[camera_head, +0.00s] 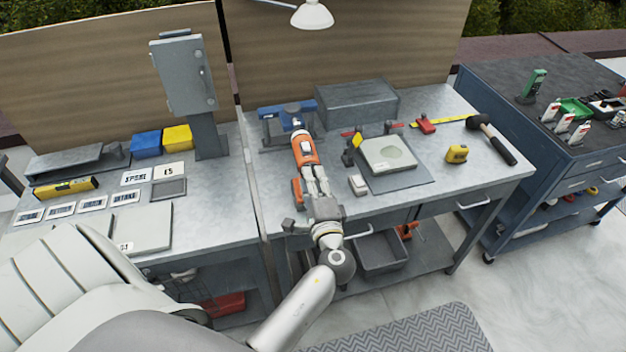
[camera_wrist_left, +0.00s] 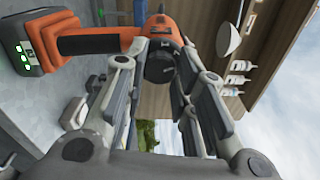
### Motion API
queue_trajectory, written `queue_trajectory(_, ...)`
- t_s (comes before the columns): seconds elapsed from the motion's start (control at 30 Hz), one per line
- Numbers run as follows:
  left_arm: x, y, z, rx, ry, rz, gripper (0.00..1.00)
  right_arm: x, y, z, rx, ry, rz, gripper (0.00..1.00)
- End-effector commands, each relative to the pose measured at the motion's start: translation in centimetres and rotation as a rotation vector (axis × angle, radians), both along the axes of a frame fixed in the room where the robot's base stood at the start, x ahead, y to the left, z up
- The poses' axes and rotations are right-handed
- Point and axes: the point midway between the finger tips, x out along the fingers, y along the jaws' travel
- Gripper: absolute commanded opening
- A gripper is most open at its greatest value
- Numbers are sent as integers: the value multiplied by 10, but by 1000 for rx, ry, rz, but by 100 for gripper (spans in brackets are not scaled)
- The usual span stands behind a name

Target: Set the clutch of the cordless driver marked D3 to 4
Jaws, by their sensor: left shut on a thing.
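An orange and black cordless driver (camera_head: 304,148) is on the middle bench, in front of the blue vise (camera_head: 287,116). In the left wrist view its orange body (camera_wrist_left: 92,42) and black battery with green lights (camera_wrist_left: 22,50) show. My left gripper (camera_head: 314,172) reaches it from the front. Its fingers (camera_wrist_left: 168,52) are closed around the driver's dark round front end (camera_wrist_left: 158,70). I cannot tell clutch ring from chuck there. The clutch numbers and any D3 mark are not readable. My right gripper is in neither view.
A grey mat (camera_head: 405,180) with a pale square device (camera_head: 388,154), a small white block (camera_head: 357,185) and a yellow tape measure (camera_head: 456,154) lie to the right. A grey box (camera_head: 357,102) stands behind. A mallet (camera_head: 497,142) lies by the right edge.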

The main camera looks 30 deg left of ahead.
Motion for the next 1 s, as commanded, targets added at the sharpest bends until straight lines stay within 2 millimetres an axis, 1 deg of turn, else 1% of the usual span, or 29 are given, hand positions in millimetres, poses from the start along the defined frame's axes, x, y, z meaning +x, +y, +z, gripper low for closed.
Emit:
queue_trajectory(0.7,0,0,4,475,488,1,2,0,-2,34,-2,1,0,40)
queue_trajectory(1.0,0,0,3,647,667,1,2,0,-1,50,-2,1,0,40)
